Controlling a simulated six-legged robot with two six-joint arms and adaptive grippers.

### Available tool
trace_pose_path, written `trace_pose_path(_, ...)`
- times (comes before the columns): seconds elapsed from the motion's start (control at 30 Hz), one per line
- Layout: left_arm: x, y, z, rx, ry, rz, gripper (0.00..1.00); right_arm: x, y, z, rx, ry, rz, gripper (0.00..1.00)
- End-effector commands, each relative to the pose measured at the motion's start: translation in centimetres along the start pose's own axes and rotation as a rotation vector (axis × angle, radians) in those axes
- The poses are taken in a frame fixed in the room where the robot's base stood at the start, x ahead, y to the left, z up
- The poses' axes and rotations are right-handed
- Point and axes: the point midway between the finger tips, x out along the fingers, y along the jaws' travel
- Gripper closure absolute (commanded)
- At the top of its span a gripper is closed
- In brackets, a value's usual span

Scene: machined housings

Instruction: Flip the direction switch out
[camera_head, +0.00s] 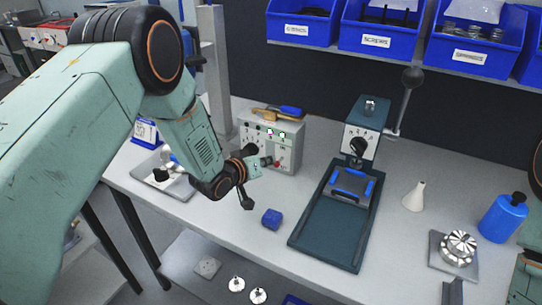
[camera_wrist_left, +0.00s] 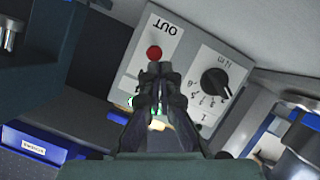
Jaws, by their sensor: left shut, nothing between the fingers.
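The pale grey control box (camera_head: 285,150) stands on the bench below the blue bins. In the left wrist view its front panel (camera_wrist_left: 190,50) appears turned nearly upside down, with an OUT label. A switch with a red ball tip (camera_wrist_left: 154,53) is beside that label; the red tip also shows in the head view (camera_head: 278,164). My left gripper (camera_wrist_left: 161,72) is shut and empty, its fingertips just by the red tip. I cannot tell whether they touch. The gripper hides the panel and switch base behind it. My right gripper is not in view.
A black knob (camera_wrist_left: 215,82) sits on the same panel. A yellow and blue tool (camera_head: 285,111) lies on top of the box.

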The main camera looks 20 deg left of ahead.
Motion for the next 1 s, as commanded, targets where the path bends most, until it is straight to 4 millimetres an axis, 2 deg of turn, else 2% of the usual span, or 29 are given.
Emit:
trace_pose_path(0.37,0.2,-1.2,1.8,0.0,0.002,0.001,1.0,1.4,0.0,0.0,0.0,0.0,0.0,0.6)
trace_pose_path(1.0,-0.4,-0.4,0.5,0.0,0.001,0.001,1.0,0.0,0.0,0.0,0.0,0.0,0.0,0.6)
